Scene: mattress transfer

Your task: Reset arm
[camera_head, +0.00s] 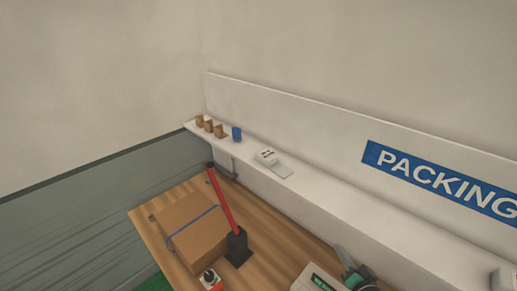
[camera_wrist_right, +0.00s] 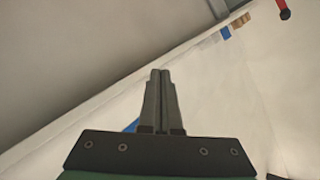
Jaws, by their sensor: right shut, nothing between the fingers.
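My right gripper (camera_head: 340,250) shows near the bottom right of the head view, over the edge of the wooden table by the white wall ledge. In the right wrist view its two dark fingers (camera_wrist_right: 160,72) are pressed together with nothing between them. My left gripper is in neither view. No mattress shows.
A cardboard box (camera_head: 192,228) with a blue strap lies on the wooden table (camera_head: 150,236). A red bar (camera_head: 221,200) rises from a black base (camera_head: 237,247). Small brown boxes (camera_head: 209,126), a blue can (camera_head: 237,134) and a white device (camera_head: 266,157) stand on the ledge (camera_head: 330,206).

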